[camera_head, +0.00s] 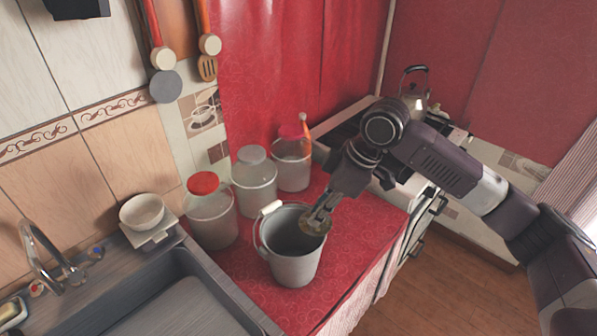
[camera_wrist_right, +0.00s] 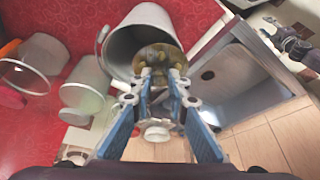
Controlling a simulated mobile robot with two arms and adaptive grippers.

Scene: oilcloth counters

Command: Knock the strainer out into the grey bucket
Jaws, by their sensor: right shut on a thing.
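The grey bucket (camera_head: 293,268) stands upright on the red counter, its white handle grip at the left of its rim. My right gripper (camera_head: 322,210) reaches down to the bucket's right rim and is shut on the strainer (camera_head: 314,224), a round, brownish piece. In the right wrist view the strainer (camera_wrist_right: 160,56) sits past the fingertips (camera_wrist_right: 158,76), tilted across the mouth of the bucket (camera_wrist_right: 112,50). Whether it touches the rim is unclear. A dark jointed shape (camera_wrist_right: 290,38) at the upper right there looks like my left gripper; its fingers are too small to judge.
Several lidded containers stand behind the bucket, the nearest a red-lidded one (camera_head: 212,215). A sink (camera_head: 205,290) lies at the front left, with a white bowl (camera_head: 142,212) on a small scale behind it. A kettle (camera_head: 414,98) stands at the back right. Red counter is clear before the bucket.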

